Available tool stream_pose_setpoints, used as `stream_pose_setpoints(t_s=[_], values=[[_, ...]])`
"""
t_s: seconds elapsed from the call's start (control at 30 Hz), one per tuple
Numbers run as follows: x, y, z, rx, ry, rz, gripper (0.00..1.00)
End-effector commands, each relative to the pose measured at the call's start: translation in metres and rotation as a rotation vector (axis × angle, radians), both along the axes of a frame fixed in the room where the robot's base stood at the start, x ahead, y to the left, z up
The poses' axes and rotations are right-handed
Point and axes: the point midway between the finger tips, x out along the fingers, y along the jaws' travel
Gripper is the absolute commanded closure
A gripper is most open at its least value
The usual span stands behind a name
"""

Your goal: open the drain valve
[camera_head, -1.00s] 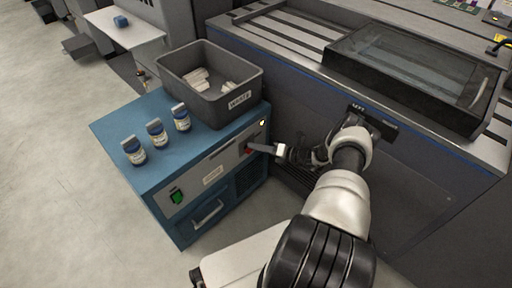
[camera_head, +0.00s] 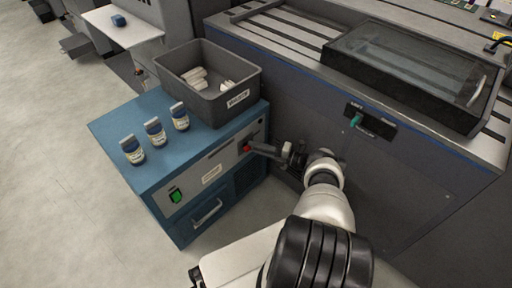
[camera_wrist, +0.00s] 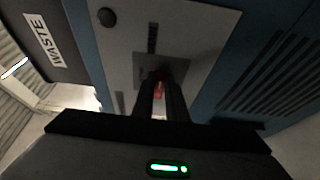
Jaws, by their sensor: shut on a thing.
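The drain valve's red handle (camera_head: 247,149) is on the grey front panel of the blue cabinet, near its right end. In the wrist view the red part (camera_wrist: 158,89) shows between my two dark fingers, in front of a dark recessed plate. My gripper (camera_head: 251,148) reaches the panel from the right and is shut on the red handle; in the wrist view its fingertips (camera_wrist: 161,82) point at the panel. The fingers hide most of the handle, so its exact angle cannot be told.
A grey waste bin (camera_head: 225,109) with white pieces stands on the blue cabinet (camera_head: 165,158), beside several labelled bottles (camera_head: 154,131). A green switch (camera_head: 175,196) is on its front. The large machine (camera_head: 400,185) with a teal knob (camera_head: 356,120) stands behind my arm.

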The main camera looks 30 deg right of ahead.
Motion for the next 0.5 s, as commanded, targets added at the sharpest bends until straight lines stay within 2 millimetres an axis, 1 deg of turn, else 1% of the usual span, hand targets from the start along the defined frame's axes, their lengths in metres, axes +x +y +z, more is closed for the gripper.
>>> stream_pose_setpoints(t_s=[0.03,0.43,0.47,0.5], values=[[0.0068,0.0019,0.0033,0.003,-0.004,-0.005,1.00],[0.0074,0.0013,0.0044,0.008,-0.003,-0.005,1.00],[0.0075,0.0013,0.0045,0.008,-0.003,-0.005,0.84],[0.0075,0.0013,0.0045,0.008,-0.003,-0.005,0.77]])
